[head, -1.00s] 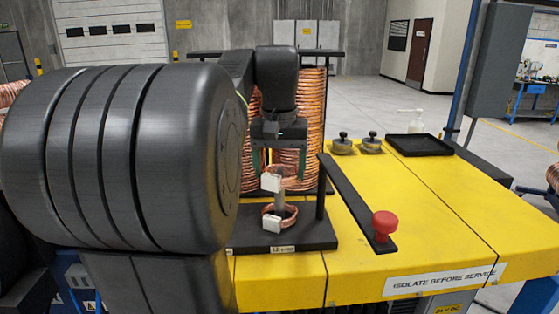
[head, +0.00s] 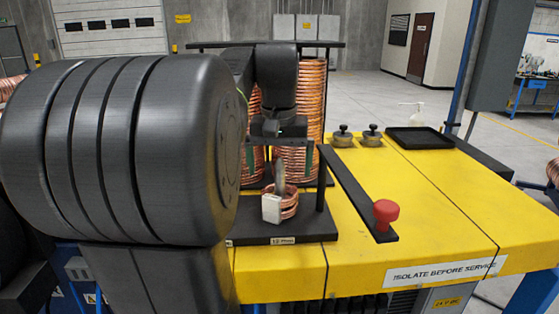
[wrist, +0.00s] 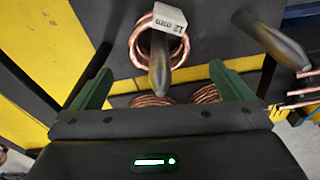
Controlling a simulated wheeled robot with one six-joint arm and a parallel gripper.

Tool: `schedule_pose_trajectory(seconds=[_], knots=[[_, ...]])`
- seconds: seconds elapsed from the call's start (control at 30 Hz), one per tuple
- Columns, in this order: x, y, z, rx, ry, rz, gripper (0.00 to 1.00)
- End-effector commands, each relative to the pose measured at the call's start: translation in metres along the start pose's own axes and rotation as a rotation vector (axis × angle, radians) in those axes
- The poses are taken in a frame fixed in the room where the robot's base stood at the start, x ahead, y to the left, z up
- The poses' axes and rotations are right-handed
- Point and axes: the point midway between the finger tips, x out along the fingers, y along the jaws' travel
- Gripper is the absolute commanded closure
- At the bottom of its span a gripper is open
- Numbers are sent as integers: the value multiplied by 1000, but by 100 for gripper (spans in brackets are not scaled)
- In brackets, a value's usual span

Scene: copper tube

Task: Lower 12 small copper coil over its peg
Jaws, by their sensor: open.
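The small copper coil (head: 289,205) sits low around the grey peg (head: 280,176) on the dark base plate (head: 300,230), whose front label reads 12 mm. Its white tag (head: 271,208) hangs at the front left. The wrist view also shows the coil (wrist: 137,47) encircling the peg (wrist: 159,72), with its tag (wrist: 170,18) reading 12 mm. The turns look stacked, and I cannot tell where one coil ends and another begins. My gripper (head: 280,156) is open above the coil, its green fingers apart on either side of the peg top and clear of the coil.
Tall copper coil stacks (head: 311,105) stand behind the peg. A dark post with an arm reaching to a red knob (head: 386,212) stands close on the right. A black tray (head: 420,139) and two small knobbed weights (head: 343,137) lie farther back. The yellow top at right is mostly clear.

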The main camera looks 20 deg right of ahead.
Motion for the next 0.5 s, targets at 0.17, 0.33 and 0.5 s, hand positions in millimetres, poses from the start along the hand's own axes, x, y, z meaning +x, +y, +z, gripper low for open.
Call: schedule_pose_trajectory(seconds=[0.17, 0.33, 0.5], knots=[[-12, 0, -1, 0, 2, 0, 1], [-46, 0, -1, 0, 5, 0, 1], [-86, 0, -1, 0, 5, 0, 1]])
